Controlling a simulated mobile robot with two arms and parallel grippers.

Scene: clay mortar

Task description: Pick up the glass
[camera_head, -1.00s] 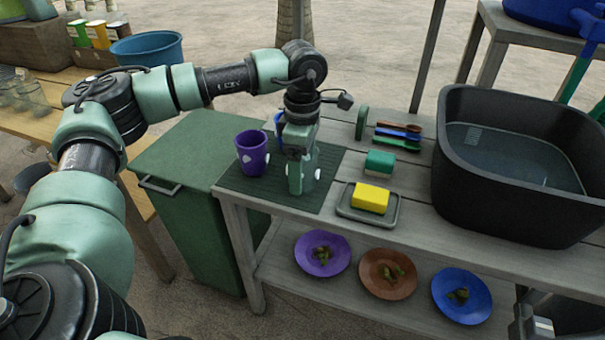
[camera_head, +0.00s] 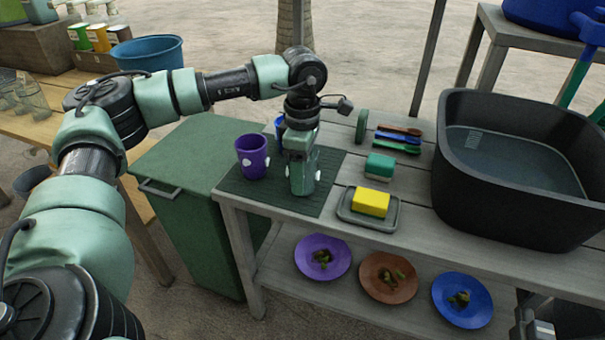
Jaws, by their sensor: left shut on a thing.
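My left gripper (camera_head: 302,182) points down over the dark green mat (camera_head: 235,184), with its tips low near the mat's right part. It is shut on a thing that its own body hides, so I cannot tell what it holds. A purple cup (camera_head: 252,157) with a white mark stands upright on the mat, to the left of the gripper and apart from it. A blue cup (camera_head: 279,127) shows only as a strip behind the gripper. Several clear glasses (camera_head: 30,100) stand on the wooden table at the far left.
A yellow sponge (camera_head: 370,202) on a grey dish (camera_head: 386,222), a green-topped block (camera_head: 379,166) and coloured utensils (camera_head: 398,138) lie to the right. A large black basin (camera_head: 515,205) fills the right side. A green bin (camera_head: 185,165) stands left. Several plates are on the lower shelf.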

